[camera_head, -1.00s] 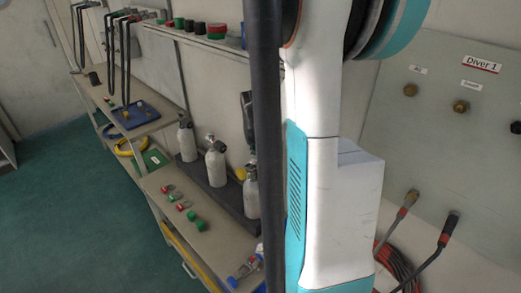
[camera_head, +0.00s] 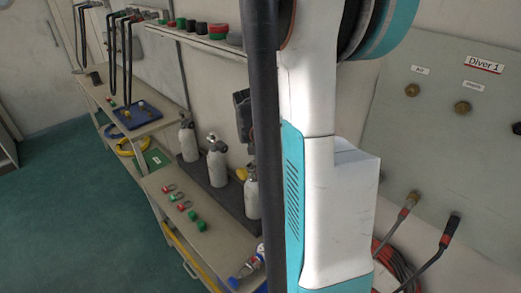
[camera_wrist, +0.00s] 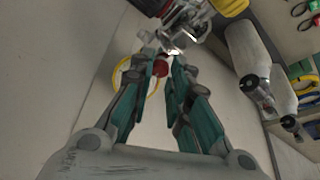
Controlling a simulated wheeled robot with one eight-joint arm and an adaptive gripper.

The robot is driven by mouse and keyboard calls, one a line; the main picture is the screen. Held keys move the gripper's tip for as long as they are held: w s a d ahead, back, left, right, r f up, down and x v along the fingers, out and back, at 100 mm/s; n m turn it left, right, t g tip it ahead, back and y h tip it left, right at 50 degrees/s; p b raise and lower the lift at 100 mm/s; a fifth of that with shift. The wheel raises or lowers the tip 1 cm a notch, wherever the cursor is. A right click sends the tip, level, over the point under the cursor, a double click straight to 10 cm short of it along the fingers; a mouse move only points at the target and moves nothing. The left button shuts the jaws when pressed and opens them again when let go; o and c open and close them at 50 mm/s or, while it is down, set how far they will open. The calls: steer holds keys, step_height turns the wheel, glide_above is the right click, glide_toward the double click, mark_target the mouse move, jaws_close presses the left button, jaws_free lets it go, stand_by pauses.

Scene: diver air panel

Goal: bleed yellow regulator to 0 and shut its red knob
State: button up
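In the wrist view a yellow-bodied regulator (camera_wrist: 230,5) with grey metal fittings sits at the top edge, partly cut off. Below the fittings a small red knob (camera_wrist: 160,68) shows between the fingertips of my gripper (camera_wrist: 163,58). My gripper's fingers stand apart on either side of the knob, with a small gap visible at the right finger; whether the left finger touches it is unclear. No gauge reading is visible. In the head view my arm hides most of the work area; a small yellow part (camera_head: 241,174) shows left of it.
Several grey cylinders (camera_head: 218,166) stand in a dark rack on the shelf left of my arm. A Diver 1 panel (camera_head: 450,130) with hoses is at right. Green floor is clear at left.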

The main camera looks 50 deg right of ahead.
steer(key=shift+o, duration=1.4)
steer(key=v, duration=1.2)
